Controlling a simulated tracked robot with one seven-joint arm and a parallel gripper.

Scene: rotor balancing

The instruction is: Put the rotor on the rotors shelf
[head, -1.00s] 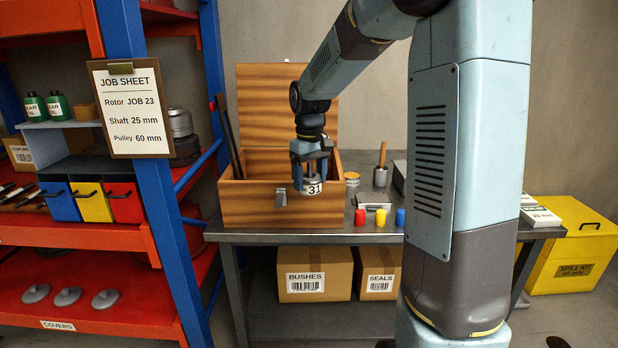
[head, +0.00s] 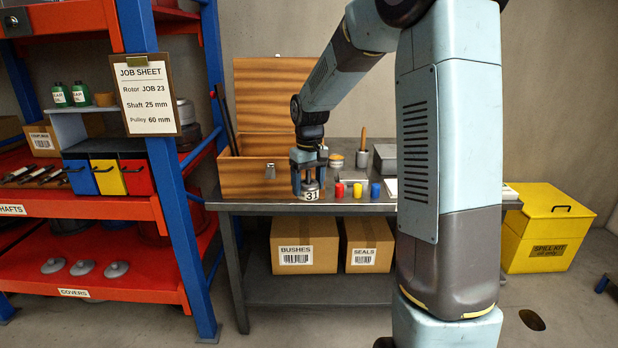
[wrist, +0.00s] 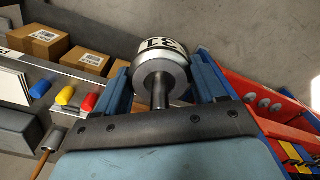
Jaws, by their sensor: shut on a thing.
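My gripper (head: 308,172) is shut on a grey metal rotor (head: 309,188) whose white label reads 31. The rotor hangs upright in front of the wooden chest, near the bench's front edge. In the wrist view, the rotor (wrist: 163,72) sits between the two blue fingers, its shaft toward the palm. The blue and red shelf rack (head: 168,190) stands at the left. Its visible labels read SHAFTS and COVERS; no rotors label is readable.
The open wooden chest (head: 240,178) stands on the grey bench (head: 380,207). Red, yellow and blue pieces (head: 357,190) lie at its front edge. Boxes (head: 304,245) sit below. A yellow spill kit (head: 547,230) is at the right. The lower rack shelf (head: 140,270) has free room beside several covers.

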